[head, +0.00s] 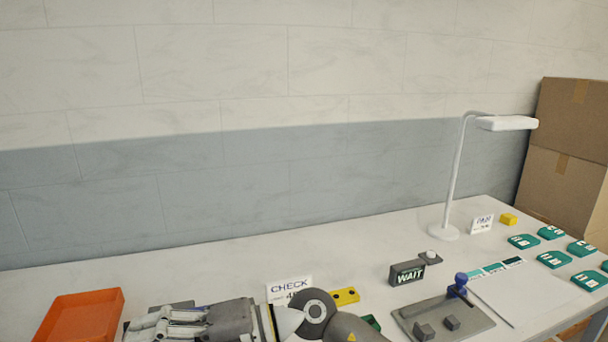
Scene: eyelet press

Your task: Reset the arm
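A grey plate fixture (440,319) lies on the table at the lower right, with small dark blocks on it. A lever with a blue knob (461,279) stands at its far right corner. My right gripper (140,326) is at the bottom left, pointing left beside an orange tray (85,316), well away from the blue knob. The picture's bottom edge cuts it off, and whether its fingers are open or shut is unclear. My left gripper is not in view.
A WAIT sign (407,273), a grey button box (431,257) and a CHECK card (289,289) stand near the middle. A yellow bar (345,296) lies beside my wrist. A white lamp (445,232), a white sheet (520,291) and several green pieces (555,259) are to the right.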

